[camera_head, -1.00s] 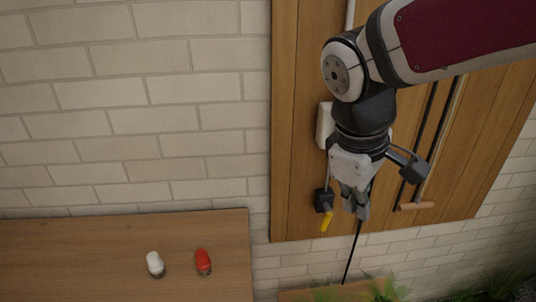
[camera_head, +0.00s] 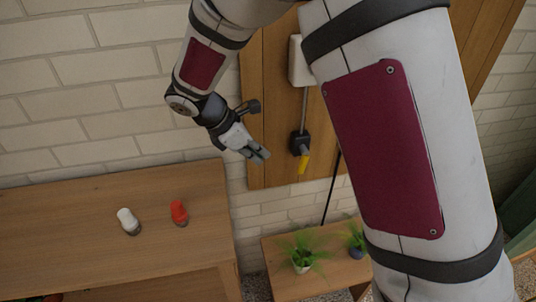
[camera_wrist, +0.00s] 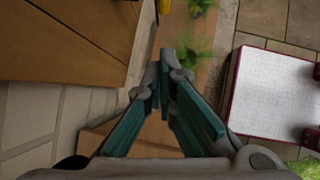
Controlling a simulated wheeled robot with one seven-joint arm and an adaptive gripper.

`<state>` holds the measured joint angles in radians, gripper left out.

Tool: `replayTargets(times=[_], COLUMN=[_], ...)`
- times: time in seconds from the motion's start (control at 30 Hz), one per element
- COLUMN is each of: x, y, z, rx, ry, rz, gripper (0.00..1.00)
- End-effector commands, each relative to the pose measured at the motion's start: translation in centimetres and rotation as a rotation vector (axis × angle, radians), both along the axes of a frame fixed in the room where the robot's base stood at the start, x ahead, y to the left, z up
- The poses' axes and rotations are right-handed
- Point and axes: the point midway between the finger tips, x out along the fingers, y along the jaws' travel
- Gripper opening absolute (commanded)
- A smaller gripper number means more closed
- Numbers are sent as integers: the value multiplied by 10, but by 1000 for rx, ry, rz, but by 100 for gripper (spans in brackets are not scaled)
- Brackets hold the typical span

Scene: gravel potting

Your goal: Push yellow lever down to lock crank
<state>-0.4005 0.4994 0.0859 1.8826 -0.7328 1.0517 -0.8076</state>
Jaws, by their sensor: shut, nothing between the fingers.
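The yellow lever (camera_head: 303,163) hangs down at a slant from a dark switch block (camera_head: 299,142) on the wooden wall panel. A thin pipe runs up from the block to a white box. My gripper (camera_head: 264,155) is shut and empty, left of the lever and apart from it, with its fingers pointing right and down. In the wrist view my gripper (camera_wrist: 162,88) shows its fingertips together, and a bit of the yellow lever (camera_wrist: 163,8) shows at the top edge beyond them. The crank is hidden in the head view, behind my upper arm.
A wooden table (camera_head: 60,245) at left bears a white shaker (camera_head: 127,220) and a red shaker (camera_head: 179,211). A low bench (camera_head: 290,283) below the panel bears potted plants (camera_head: 301,258). A white, red-edged surface (camera_wrist: 272,95) lies at right in the wrist view.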

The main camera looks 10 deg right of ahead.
Motion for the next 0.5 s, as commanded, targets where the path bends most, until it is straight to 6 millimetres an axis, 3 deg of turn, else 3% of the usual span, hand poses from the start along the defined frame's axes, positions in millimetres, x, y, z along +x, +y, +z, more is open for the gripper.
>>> replayTargets(times=[0.4, 0.5], x=[10, 13], y=[-44, -58], z=[-67, -74], rx=[-1, -1], ry=[3, 0], rz=[-4, -7], gripper=[0, 0])
